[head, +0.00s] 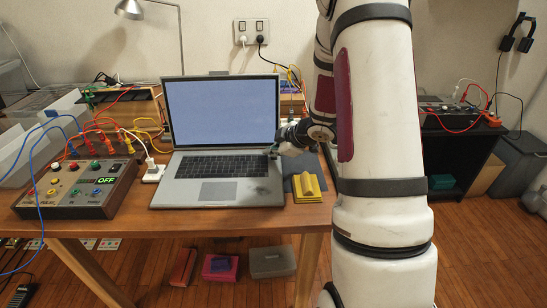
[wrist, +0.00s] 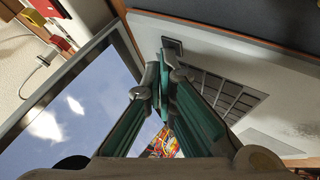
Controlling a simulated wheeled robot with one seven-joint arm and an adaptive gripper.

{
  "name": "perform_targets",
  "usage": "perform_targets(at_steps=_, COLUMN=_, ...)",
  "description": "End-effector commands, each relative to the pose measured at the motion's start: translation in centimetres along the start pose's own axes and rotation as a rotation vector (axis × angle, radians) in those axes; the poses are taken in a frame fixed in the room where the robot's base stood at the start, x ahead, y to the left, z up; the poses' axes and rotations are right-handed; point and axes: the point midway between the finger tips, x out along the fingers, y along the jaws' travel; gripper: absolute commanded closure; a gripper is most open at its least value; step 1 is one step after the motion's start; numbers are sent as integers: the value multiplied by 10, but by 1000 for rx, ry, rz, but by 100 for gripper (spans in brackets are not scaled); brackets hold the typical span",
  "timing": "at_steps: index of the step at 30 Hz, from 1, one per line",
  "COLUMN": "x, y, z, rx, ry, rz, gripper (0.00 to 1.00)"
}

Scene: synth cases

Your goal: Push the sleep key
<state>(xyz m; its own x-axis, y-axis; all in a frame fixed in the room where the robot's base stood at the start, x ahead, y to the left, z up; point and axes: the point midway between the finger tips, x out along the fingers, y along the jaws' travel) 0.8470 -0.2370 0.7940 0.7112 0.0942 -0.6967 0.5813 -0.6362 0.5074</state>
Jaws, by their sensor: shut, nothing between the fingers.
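An open laptop (head: 222,194) stands on the wooden table, its screen (head: 222,110) lit pale blue and its keyboard (head: 220,166) dark. In the wrist view the screen (wrist: 70,110) is at the left and the keyboard (wrist: 222,88) at the right. A small separate dark key (wrist: 172,46) sits near the laptop's edge, apart from the main keyboard; I cannot read its label. My gripper (head: 274,153) is at the keyboard's upper right corner. In the wrist view my gripper (wrist: 166,62) is shut and empty, its fingertips beside that key. I cannot tell whether they touch it.
A control box (head: 82,187) with knobs, cables and an "OFF" display stands left of the laptop. A lamp (head: 130,10) rises behind. The table's front edge is clear.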

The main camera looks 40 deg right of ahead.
Motion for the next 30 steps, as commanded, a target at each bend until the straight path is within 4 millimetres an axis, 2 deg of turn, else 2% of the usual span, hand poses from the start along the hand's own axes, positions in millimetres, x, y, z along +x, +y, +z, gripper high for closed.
perform_targets(at_steps=30, x=-13, y=9, z=-9, rx=0, ry=0, rz=0, gripper=100)
